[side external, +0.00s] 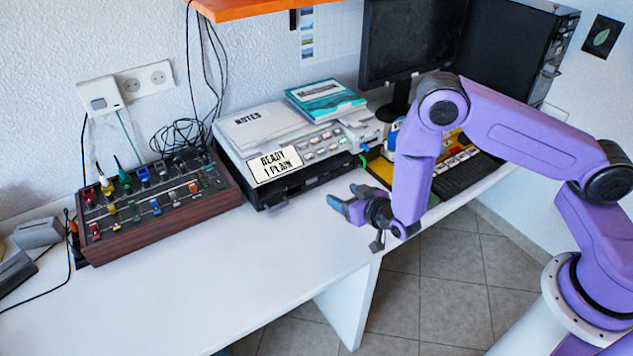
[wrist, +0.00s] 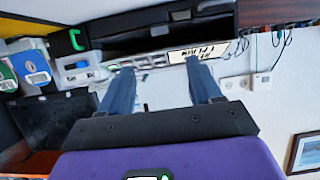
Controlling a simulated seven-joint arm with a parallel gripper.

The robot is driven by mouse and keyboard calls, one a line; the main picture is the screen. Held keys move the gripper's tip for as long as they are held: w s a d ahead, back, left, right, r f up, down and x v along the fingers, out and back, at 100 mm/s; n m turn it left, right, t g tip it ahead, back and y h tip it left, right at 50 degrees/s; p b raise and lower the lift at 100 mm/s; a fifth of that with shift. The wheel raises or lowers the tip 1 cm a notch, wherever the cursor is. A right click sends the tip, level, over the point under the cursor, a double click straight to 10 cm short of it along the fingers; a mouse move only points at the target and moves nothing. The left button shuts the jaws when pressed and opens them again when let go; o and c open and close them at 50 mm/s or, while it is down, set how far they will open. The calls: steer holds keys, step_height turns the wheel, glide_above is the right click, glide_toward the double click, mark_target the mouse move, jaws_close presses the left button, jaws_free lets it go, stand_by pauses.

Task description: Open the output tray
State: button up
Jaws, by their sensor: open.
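The white office machine (side external: 310,150) stands at the back of the desk, with a "READY 1 PLAIN" label (side external: 275,165) and buttons on its front. The wrist view shows the machine upside down, with a dark slot (wrist: 150,38) beside the label (wrist: 197,52). My gripper (side external: 350,199) is open and empty, in front of the machine and apart from it. Its two blue fingers (wrist: 160,70) point toward the machine's front.
A control box with sliders and coloured plugs (side external: 155,205) stands left of the machine. A teal book (side external: 325,98) and a notes pad (side external: 258,126) lie on top. A keyboard (side external: 465,172), a monitor (side external: 408,45) and a computer tower (side external: 510,48) are to the right. The front desk is clear.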

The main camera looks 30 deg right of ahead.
mark_target(312, 180)
steer(key=x, duration=1.4)
steer(key=shift+w+f, duration=0.15)
jaws_close()
